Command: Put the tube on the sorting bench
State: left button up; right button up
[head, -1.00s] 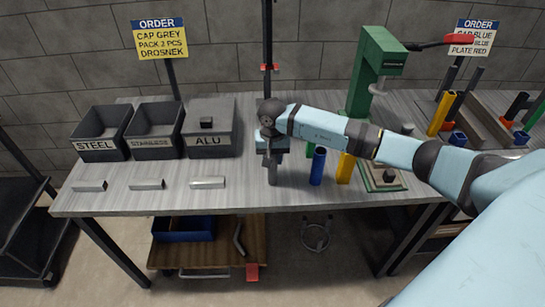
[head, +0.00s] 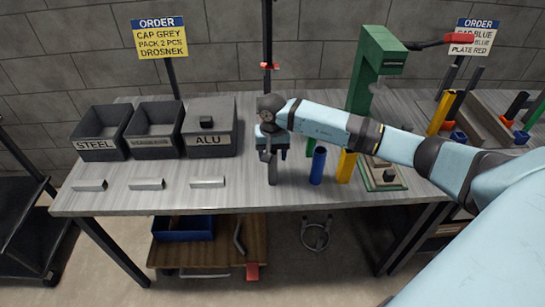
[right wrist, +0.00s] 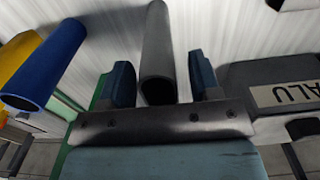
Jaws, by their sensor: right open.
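A grey tube (head: 272,173) stands upright near the front edge of the sorting bench (head: 235,202). My right gripper (head: 272,152) is right above and around its upper end, pointing down. In the right wrist view the grey tube (right wrist: 157,45) lies between the two spread fingers (right wrist: 162,78), with a gap to each finger. The gripper is open. A blue tube (head: 317,166) and a yellow tube (head: 346,167) stand just to the right; a green tube behind them is mostly hidden. My left gripper is not in view.
Three dark bins, including the ALU bin (head: 209,128), stand at the back left, with metal bars (head: 207,182) before them. A green press (head: 372,72) stands behind right. A second bench with tubes is farther right. Bare bench top lies around the bars.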

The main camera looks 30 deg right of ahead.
notch_tip(320, 180, up, 10)
jog(key=s+a+f+m+t+y, duration=0.1)
jog(key=s+a+m+y, duration=0.4)
jog(key=a, duration=0.4)
jog(key=s+a+f+m+t+y, duration=0.1)
jog(key=s+a+m+t+y, duration=0.15)
jog(key=a+m+y, duration=0.55)
jog(key=s+a+f+m+t+y, duration=0.1)
jog(key=s+a+m+y, duration=0.4)
jog(key=a, duration=0.5)
jog(key=s+d+f+n+t+h, duration=0.2)
jog(key=s+d+f+n+h, duration=0.1)
jog(key=s+f+n+h, duration=0.2)
jog(key=s+d+f+n+t+h, duration=0.2)
jog(key=s+d+f+n+h, duration=0.1)
jog(key=f+n, duration=0.6)
jog(key=s+d+f+n+t+h, duration=0.2)
jog(key=s+f+n+h, duration=0.4)
jog(key=n, duration=0.7)
jog(key=shift+s+d+f+h+b, duration=0.4)
jog(key=shift+d+f, duration=0.1)
jog(key=shift+d, duration=0.3)
